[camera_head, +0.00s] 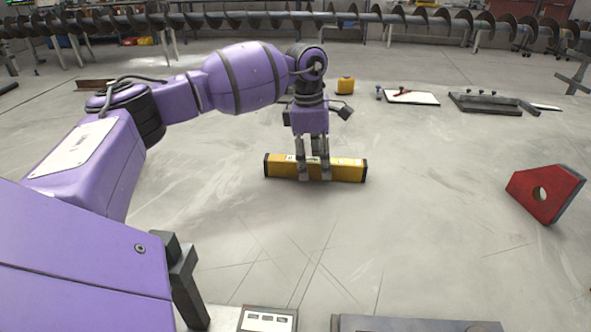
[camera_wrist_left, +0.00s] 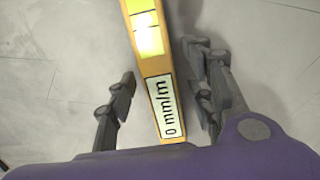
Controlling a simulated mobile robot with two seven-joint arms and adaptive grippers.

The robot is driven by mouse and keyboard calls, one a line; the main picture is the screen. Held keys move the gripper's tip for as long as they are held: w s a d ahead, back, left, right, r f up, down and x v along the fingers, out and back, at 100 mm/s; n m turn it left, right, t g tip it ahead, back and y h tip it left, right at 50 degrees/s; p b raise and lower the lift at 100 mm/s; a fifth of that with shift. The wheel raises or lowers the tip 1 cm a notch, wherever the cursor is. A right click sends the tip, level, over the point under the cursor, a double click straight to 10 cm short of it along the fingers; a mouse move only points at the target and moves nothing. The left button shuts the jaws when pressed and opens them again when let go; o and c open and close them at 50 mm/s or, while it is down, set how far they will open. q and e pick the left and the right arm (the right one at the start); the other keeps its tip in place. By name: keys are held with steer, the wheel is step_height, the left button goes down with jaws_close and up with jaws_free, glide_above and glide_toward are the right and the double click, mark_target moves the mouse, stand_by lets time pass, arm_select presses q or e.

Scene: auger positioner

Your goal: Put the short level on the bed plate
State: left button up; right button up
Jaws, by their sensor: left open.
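The short level, a yellow bar with dark end caps (camera_head: 345,169), lies across the middle of the wide grey, scratched surface (camera_head: 400,230), which looks like the bed plate. My left gripper (camera_head: 314,175) points down over the level's middle, its fingers reaching down to the bar. In the left wrist view the level (camera_wrist_left: 152,62), with a bright vial window and a "0 mm/m" label, runs between the fingers of the left gripper (camera_wrist_left: 162,92). The fingers are open, with a gap on each side of the bar. The right gripper is not in view.
A red block with a hole (camera_head: 558,195) stands at the right. A small yellow object (camera_head: 345,86), a white board (camera_head: 412,98) and a dark tray (camera_head: 487,103) are at the back. A long auger (camera_head: 440,20) spans the background. The surface around the level is clear.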

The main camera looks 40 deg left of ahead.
mark_target(318, 160)
arm_select(q)
steer(key=shift+r, duration=0.1)
jaws_close()
steer(key=shift+r, duration=0.1)
steer(key=shift+r, duration=0.45)
step_height(318, 160, up, 2)
steer(key=shift+w+r+p, duration=0.1)
steer(key=shift+r+p, duration=0.1)
steer(key=shift+p, duration=0.1)
steer(key=s+d+r+p, duration=0.1)
steer(key=s+d+r, duration=0.6)
steer(key=s, duration=0.5)
step_height(318, 160, up, 2)
steer(key=shift+d+r, duration=0.25)
